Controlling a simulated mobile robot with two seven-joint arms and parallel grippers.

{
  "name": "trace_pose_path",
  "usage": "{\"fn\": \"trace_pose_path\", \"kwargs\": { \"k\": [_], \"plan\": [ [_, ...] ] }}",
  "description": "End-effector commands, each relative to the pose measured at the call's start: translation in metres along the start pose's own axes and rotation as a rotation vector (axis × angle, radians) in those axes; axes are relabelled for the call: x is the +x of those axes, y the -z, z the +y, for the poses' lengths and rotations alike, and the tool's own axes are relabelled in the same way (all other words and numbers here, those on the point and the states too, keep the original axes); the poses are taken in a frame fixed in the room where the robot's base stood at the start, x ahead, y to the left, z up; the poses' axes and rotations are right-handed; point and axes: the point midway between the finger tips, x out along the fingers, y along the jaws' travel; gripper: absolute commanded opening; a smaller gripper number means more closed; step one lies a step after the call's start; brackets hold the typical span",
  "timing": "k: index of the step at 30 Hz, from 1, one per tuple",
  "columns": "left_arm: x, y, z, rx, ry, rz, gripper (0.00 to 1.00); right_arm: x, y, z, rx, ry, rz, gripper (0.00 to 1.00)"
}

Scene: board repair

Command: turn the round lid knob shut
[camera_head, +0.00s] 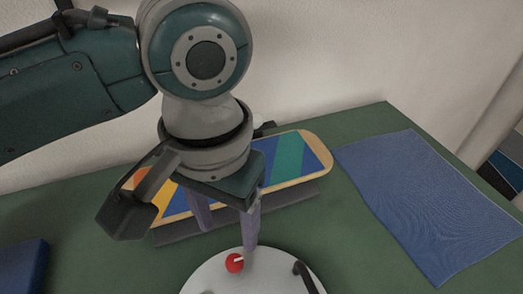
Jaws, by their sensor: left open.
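A white round lid-like disc (275,262) shows at the bottom edge and is cut off by the frame. A small red round knob (233,264) with a pale mark sits on it. I cannot tell from the mark whether the knob is open or shut. My left gripper (226,246) points down with its two purple fingers apart and empty. Its right fingertip is close beside the knob, over the disc's far part; I cannot tell whether it touches. The left fingertip is farther back, toward the board. My right gripper is out of view.
A striped board (318,151) rests on a dark support behind my gripper, partly hidden. A dark curved handle (304,274) rises at the disc's right. A blue mat (430,200) lies right on the green table (350,255). A blue object (25,268) is at lower left.

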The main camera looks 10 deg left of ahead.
Motion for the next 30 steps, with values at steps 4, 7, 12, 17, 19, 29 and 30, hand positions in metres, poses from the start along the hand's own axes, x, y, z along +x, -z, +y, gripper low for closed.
{"fn": "trace_pose_path", "kwargs": {
  "k": [4,7,12,17,19,29,30],
  "plan": [
    [0.026,-0.001,0.000,0.000,0.002,-0.003,0.64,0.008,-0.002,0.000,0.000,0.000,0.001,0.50],
    [0.047,-0.001,0.000,0.000,0.002,-0.003,0.64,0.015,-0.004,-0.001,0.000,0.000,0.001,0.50],
    [0.076,-0.001,0.001,0.003,0.000,-0.001,0.64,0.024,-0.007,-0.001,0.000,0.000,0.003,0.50],
    [0.091,-0.001,0.001,0.003,-0.001,0.001,0.64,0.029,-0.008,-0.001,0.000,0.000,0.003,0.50],
    [0.093,-0.001,0.001,0.003,-0.001,0.001,0.64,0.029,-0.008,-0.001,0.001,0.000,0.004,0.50],
    [0.093,0.000,0.001,0.004,-0.001,0.002,0.56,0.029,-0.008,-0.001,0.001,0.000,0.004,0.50],
    [0.093,0.000,0.001,0.004,-0.001,0.002,0.51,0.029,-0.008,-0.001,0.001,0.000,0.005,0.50]
  ]
}}
